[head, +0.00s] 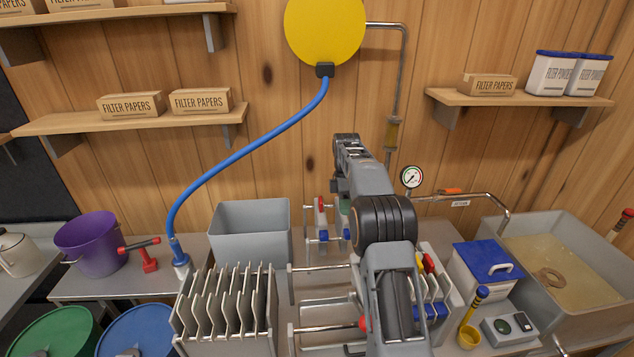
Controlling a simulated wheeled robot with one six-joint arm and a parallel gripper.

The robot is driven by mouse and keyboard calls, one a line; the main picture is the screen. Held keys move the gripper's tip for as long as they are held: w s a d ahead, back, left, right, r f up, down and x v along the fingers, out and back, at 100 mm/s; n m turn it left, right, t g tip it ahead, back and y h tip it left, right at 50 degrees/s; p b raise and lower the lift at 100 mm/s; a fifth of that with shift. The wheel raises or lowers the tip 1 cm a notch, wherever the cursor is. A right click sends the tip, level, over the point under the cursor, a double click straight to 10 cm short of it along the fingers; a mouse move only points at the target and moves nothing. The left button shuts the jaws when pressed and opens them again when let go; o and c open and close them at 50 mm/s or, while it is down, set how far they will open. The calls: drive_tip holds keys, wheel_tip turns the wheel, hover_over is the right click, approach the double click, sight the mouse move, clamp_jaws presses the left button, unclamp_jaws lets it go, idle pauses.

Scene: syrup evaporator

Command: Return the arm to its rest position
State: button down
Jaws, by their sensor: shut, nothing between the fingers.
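My arm rises from the bottom edge right of centre in the head view, bends at a dark ribbed joint and reaches away toward the wooden wall. My gripper (337,188) hangs at the far end, below the wrist, and is partly hidden by my own forearm. It is shut and empty, above the area of the plates and valves.
A grey bin (250,233) and a rack of grey plates (225,308) stand left of my arm. A blue hose (245,148) runs from a yellow disc (325,30). A gauge (411,177), a blue-lidded box (487,268) and a basin (598,318) are right.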

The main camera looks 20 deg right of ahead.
wheel_tip(320, 180, down, 4)
drive_tip(key=s+a+m+t, duration=0.1)
drive_tip(key=s+m, duration=0.2)
drive_tip(key=m, duration=0.6)
drive_tip(key=s+a+r+m+t, duration=0.2)
drive_tip(key=s+a, duration=0.1)
drive_tip(key=s, duration=0.5)
drive_tip(key=s+a+r+m+t, duration=0.2)
drive_tip(key=s+a+r+t, duration=0.1)
drive_tip(key=s, duration=0.5)
drive_tip(key=s+a+r+m+t+h, duration=0.1)
drive_tip(key=s+a+r+m+t, duration=0.1)
drive_tip(key=s+a, duration=0.3)
drive_tip(key=s, duration=0.3)
drive_tip(key=shift+r, duration=0.4)
drive_tip(key=shift+s, duration=0.1)
